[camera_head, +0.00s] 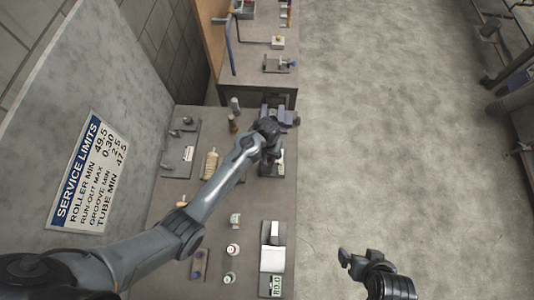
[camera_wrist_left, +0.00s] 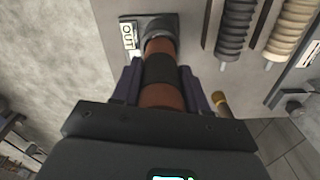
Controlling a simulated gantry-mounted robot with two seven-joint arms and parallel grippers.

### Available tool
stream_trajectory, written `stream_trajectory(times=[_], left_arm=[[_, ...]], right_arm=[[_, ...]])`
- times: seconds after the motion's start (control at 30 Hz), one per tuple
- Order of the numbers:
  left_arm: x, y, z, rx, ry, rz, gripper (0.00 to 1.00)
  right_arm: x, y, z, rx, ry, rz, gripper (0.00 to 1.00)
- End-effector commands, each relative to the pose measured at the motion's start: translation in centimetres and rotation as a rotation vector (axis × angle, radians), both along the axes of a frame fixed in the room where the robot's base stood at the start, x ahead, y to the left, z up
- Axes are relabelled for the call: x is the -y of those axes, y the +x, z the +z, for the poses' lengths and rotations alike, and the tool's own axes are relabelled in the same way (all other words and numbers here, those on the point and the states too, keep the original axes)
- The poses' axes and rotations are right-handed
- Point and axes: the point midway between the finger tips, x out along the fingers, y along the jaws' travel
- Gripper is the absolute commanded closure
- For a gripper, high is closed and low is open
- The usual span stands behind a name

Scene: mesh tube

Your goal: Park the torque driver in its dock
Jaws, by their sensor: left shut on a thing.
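My left gripper (camera_head: 287,117) is over the far end of the bench. In the left wrist view, its jaws (camera_wrist_left: 165,90) are shut on a cylinder with brown and black bands, which looks like the torque driver (camera_wrist_left: 160,70). The driver's far end meets a dark round holder (camera_wrist_left: 158,24) on a plate with a white "OUT" label (camera_wrist_left: 129,35). I cannot tell how deep it sits in the holder. My right gripper (camera_head: 352,263) hangs over the floor, off the bench's right side; its jaws are too unclear to judge.
The bench (camera_head: 203,227) carries a device with a numeric display (camera_head: 275,286) at front right and small jars (camera_head: 232,250). A ribbed beige roller (camera_head: 211,163) lies mid-bench; ribbed rollers (camera_wrist_left: 236,30) also show in the left wrist view. A sign panel (camera_head: 90,170) stands left. Floor (camera_head: 400,130) is open right.

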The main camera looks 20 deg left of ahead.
Motion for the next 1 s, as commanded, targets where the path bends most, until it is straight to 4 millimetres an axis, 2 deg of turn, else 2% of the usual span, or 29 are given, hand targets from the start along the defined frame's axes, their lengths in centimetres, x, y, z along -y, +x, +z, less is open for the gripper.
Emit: stream_trajectory(times=[1.0], left_arm=[[0.0, 0.1, -1.0, 0.004, -0.001, 0.0, 1.0]], right_arm=[[0.0, 0.0, -0.6, 0.0, 0.0, 0.0, 0.0]])
